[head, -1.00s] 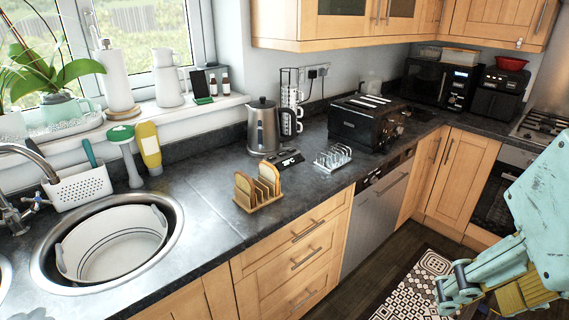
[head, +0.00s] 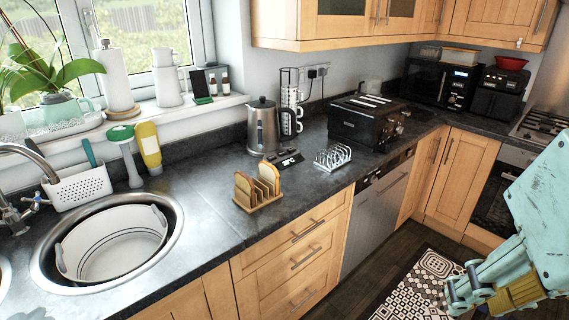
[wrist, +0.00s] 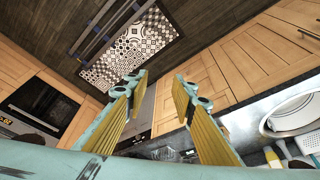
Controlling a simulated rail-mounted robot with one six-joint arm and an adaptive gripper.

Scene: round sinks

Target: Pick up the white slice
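Pale, brown-crusted bread slices (head: 269,173) stand upright in a small wooden toast rack (head: 260,201) on the dark counter, right of the sink. One slice is at the rack's left end, and others are close together at its right end. I cannot tell for sure which one is the white slice. My gripper (wrist: 158,88) is open and empty in the wrist view, its two yellow-padded fingers apart. In the head view it is at the lower right, over the floor in front of the cabinets, well away from the rack. No bread can be made out in the wrist view.
A metal toast rack (head: 332,157), a black toaster (head: 368,121), a kettle (head: 263,127) and a small digital scale (head: 284,161) stand behind and right of the wooden rack. The round sink (head: 174,212) holds a white tub (head: 112,240). Counter between sink and rack is clear.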

